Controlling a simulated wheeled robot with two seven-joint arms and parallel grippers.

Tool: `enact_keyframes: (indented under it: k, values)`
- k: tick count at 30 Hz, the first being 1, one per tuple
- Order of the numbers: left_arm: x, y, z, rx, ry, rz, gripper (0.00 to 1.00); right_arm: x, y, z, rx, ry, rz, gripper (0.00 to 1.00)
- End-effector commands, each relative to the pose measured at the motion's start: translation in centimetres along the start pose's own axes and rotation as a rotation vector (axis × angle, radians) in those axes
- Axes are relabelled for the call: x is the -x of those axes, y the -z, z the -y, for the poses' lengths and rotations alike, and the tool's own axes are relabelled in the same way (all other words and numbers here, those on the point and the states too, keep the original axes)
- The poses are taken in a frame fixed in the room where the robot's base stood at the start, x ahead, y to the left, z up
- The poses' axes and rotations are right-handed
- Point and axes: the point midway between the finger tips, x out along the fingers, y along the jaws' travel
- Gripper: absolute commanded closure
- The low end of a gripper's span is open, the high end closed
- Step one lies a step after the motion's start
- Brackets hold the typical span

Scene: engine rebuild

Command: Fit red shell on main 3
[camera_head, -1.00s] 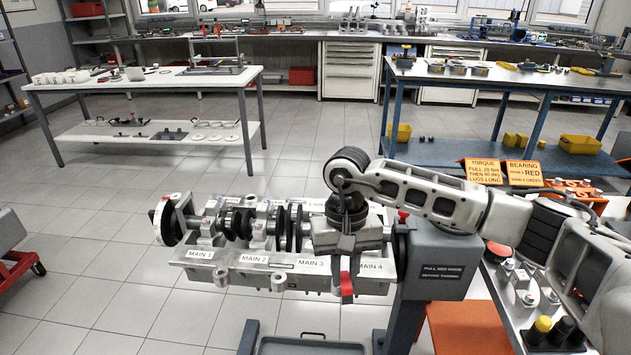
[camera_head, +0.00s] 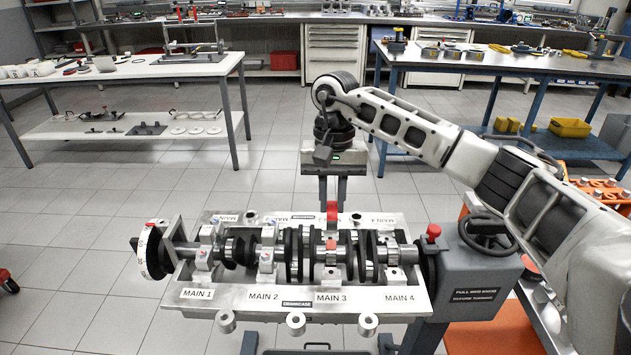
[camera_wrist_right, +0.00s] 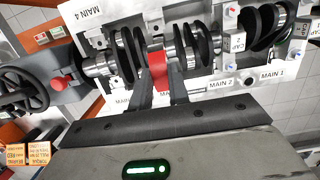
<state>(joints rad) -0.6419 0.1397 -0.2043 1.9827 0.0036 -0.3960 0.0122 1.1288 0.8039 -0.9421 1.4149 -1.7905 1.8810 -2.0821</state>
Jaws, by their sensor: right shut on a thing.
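In the right wrist view the red shell (camera_wrist_right: 157,72) sits between the two fingers (camera_wrist_right: 158,88), in front of the crankshaft (camera_wrist_right: 178,55). The MAIN 3 label (camera_head: 331,297) is on the near rim, in line with the shell. A small red-orange patch (camera_head: 331,243) shows at the main 3 journal; I cannot tell whether it is a separate piece. My left gripper is out of view.
Caps stand at MAIN 1 (camera_head: 206,248) and MAIN 2 (camera_head: 267,250). A grey box with a handwheel (camera_head: 487,233) and red knob (camera_head: 433,231) adjoins the crankcase on the right. A white table (camera_head: 130,70) and blue-legged bench (camera_head: 480,62) stand behind, with clear floor between.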

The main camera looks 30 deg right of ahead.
Motion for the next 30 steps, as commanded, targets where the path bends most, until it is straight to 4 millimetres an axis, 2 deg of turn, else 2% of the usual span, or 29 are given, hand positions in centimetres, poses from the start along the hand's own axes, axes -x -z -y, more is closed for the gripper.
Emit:
enact_keyframes:
  k: [5, 12, 22, 30]
  values:
    - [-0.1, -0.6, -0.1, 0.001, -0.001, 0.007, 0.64, -0.5, 0.1, 0.0, 0.000, -0.001, 0.001, 1.00]
    - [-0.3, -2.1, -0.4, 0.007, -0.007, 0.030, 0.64, -2.2, 0.3, 0.0, 0.001, -0.001, 0.002, 1.00]
    - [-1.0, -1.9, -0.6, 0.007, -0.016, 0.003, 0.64, -5.2, 0.8, 0.0, 0.000, 0.000, 0.000, 1.00]
    - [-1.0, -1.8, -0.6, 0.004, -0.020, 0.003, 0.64, -6.0, 0.9, 0.0, 0.001, 0.000, 0.000, 1.00]
